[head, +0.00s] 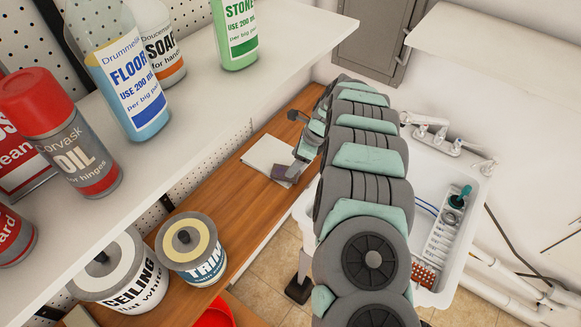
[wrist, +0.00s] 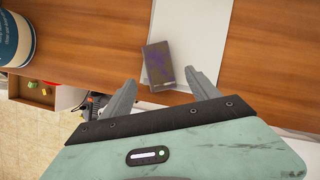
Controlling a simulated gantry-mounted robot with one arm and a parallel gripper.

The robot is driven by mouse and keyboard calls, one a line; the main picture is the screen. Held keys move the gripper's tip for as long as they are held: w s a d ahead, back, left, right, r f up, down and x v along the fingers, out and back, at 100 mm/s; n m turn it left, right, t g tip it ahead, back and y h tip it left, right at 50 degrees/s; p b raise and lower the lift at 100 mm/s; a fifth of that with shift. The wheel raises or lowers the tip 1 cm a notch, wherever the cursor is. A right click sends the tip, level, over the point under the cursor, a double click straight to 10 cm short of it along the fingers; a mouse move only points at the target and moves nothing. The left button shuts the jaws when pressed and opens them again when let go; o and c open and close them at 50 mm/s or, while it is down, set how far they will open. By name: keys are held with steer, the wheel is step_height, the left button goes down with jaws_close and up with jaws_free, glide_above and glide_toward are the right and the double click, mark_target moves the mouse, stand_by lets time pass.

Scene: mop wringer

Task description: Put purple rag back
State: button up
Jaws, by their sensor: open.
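The piece also shows in the head view (head: 283,175), partly hidden by my gripper. My gripper (wrist: 160,77) is open, with one finger on each side of the piece's near end in the wrist view. Nothing is held between the fingers. I cannot tell whether a fingertip touches the piece. My gripper also shows in the head view (head: 294,170).
A white shelf (head: 200,105) with bottles and cans overhangs the bench at left. Paint tins (head: 190,250) stand on the bench's near part. A white sink (head: 420,180) with a rack and taps is at right, behind my arm. The wooden bench (head: 240,185) is clear around the sheet.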

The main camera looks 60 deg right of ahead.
steer(key=p+v, duration=0.1)
steer(key=v, duration=0.5)
steer(key=shift+s+r+p, duration=0.2)
steer(key=shift+r+p, duration=0.1)
steer(key=shift+r, duration=0.05)
